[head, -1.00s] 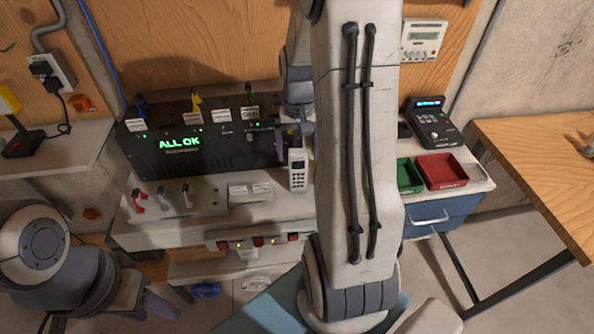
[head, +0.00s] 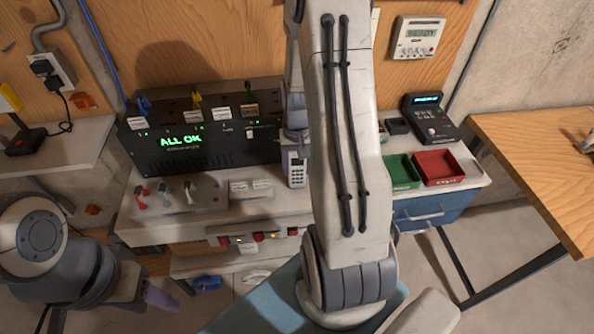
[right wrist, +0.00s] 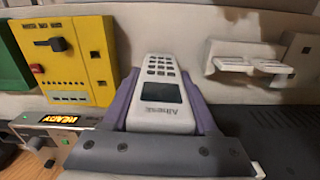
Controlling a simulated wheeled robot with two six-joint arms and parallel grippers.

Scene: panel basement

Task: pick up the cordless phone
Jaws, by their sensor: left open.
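The cordless phone (head: 295,170) is pale with a dark keypad and stands upright at the front of the console. My right gripper (head: 295,148) is at its upper part, mostly hidden behind my right arm. In the right wrist view the phone (right wrist: 160,95) lies between the two purple fingers (right wrist: 163,105). A finger lies against each side of it, with no clear gap. I cannot tell whether the phone is off its support. My left gripper (head: 150,296) is open and empty at the lower left, away from the bench.
The black console (head: 200,145) showing ALL OK stands behind the phone. A lever panel (head: 180,195) lies to its left. A green tray (head: 401,170), a red tray (head: 438,168) and a keypad device (head: 430,118) stand at the right. A wooden table (head: 545,165) is at far right.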

